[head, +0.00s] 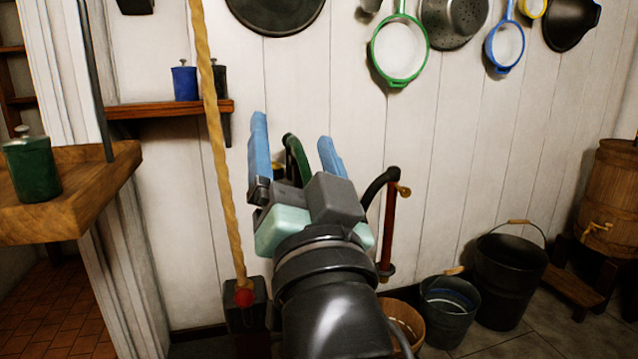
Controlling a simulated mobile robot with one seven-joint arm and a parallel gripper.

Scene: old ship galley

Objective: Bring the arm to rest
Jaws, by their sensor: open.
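My gripper (296,160) is in the middle of the head view, at the end of my dark arm. Its two blue fingers point up and stand wide apart. It is open. A dark green curved thing (296,155) shows between the fingers; I cannot tell whether it is near them or behind them. The arm hides part of the wall and floor behind it.
A rope (212,130) hangs left of my gripper. A shelf (160,109) holds a blue canister (185,82). A wooden counter (85,185) juts in at left with a green canister (33,168). Buckets (510,275) and a barrel (612,195) stand at right. Strainers (400,50) hang above.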

